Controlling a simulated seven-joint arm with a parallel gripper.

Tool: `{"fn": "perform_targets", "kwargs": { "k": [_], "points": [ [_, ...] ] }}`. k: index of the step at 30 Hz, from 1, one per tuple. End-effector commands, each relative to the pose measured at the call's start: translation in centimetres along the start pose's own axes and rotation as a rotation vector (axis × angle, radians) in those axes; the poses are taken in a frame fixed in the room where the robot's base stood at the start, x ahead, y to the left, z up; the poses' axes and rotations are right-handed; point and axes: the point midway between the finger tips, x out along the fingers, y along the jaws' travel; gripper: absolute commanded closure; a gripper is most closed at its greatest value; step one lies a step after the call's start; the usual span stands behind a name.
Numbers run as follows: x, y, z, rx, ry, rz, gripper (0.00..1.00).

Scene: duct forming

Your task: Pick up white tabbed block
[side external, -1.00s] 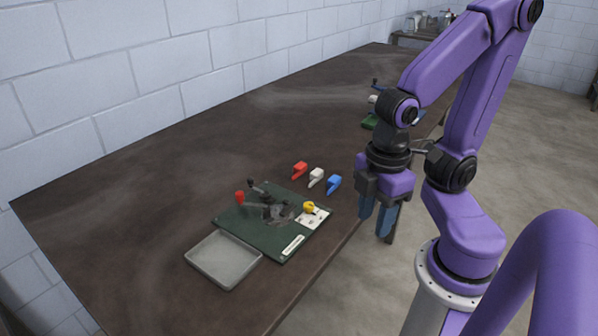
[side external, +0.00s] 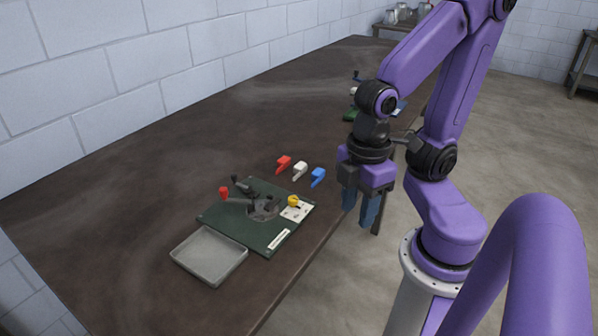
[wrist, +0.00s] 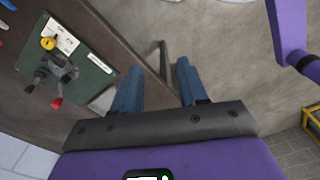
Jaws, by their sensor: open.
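The white tabbed block (side external: 300,169) lies on the brown table between the red tabbed block (side external: 284,163) and the blue tabbed block (side external: 317,176) in the side view. My gripper (side external: 360,207) is open and empty, fingers pointing down, to the right of the blocks and near the table's front edge. The blue block (wrist: 8,5) is cut off at the upper left corner there.
A green board (side external: 247,232) with a dark forming tool, a red knob (side external: 224,193) and a yellow knob (side external: 293,201) stands in front of the blocks. A grey tray (side external: 209,256) lies at its left. More gear stands farther back. The table left of the blocks is clear.

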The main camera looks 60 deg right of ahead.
Motion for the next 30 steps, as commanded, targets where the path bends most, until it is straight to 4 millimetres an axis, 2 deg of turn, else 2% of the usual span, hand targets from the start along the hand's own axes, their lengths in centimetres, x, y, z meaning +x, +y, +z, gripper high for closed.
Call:
{"fn": "perform_targets", "kwargs": {
  "k": [9,10,15,24,26,30],
  "points": [
    [0.0,0.0,0.0,0.000,0.000,0.000,0.57],
    [0.0,0.0,0.0,0.000,0.000,0.000,0.54],
    [0.0,0.0,0.0,0.000,0.000,0.000,0.00],
    [-0.1,0.5,-0.4,0.019,-0.001,0.001,0.00],
    [-0.2,1.1,-1.0,0.044,-0.002,0.002,0.00],
    [-0.6,4.1,-3.0,0.147,-0.006,0.005,0.00]
  ]
}}
